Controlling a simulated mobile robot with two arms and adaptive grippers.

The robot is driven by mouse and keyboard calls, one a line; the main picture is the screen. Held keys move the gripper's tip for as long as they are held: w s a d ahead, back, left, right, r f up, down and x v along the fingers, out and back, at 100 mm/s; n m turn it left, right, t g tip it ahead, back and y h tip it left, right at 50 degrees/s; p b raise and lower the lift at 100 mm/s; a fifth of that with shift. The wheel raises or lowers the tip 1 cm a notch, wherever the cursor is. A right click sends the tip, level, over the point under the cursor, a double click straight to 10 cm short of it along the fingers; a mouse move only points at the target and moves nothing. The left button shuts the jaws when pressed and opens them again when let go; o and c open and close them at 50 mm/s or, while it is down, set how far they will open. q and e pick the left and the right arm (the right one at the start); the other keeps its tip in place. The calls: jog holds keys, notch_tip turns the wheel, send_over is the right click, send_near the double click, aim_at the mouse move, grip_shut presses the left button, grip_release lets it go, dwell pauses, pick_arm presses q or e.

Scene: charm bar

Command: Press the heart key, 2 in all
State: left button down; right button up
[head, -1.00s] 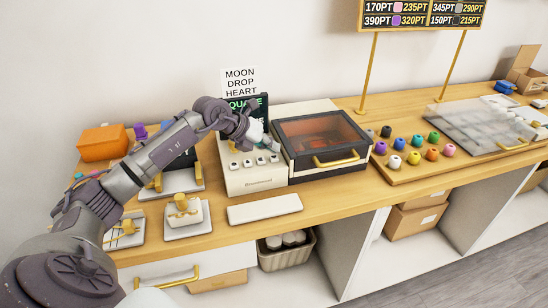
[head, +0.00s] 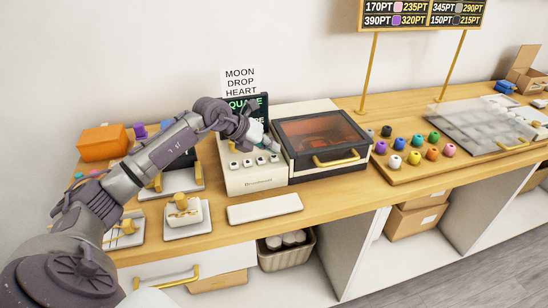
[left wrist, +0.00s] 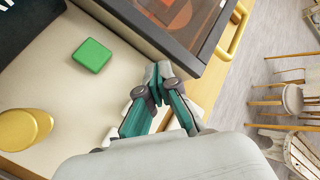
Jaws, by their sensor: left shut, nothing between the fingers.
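The cream machine (head: 255,181) stands on the counter with a row of several small keys, such as the leftmost key (head: 233,165), along its front. The marks on the keys are too small to read, so I cannot tell which is the heart key. My left gripper (head: 274,147) is shut and empty, its tips over the right end of the row. In the left wrist view its closed fingertips (left wrist: 156,85) point across the cream top, and pale keys (left wrist: 112,136) are partly hidden by the fingers. I cannot tell whether the tips touch a key. My right gripper is not in view.
A sign (head: 240,82) reads MOON DROP HEART above a dark screen (head: 258,103), partly hidden by my arm. A green square button (left wrist: 91,55) and a gold knob (left wrist: 25,129) are on the machine. A glass-lidded oven (head: 322,138) adjoins right.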

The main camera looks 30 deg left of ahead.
aim_at(272, 157)
pick_arm(q)
jog(key=shift+f, duration=0.3)
jog(key=shift+f+b, duration=0.35)
jog(key=shift+f, duration=0.05)
dwell(0.5)
jog(key=shift+r, duration=0.15)
jog(key=shift+r+p, duration=0.6)
jog(key=shift+r, duration=0.15)
notch_tip(272, 157, up, 5)
jog(key=p, duration=0.3)
jog(key=shift+p, duration=0.3)
dwell(1.7)
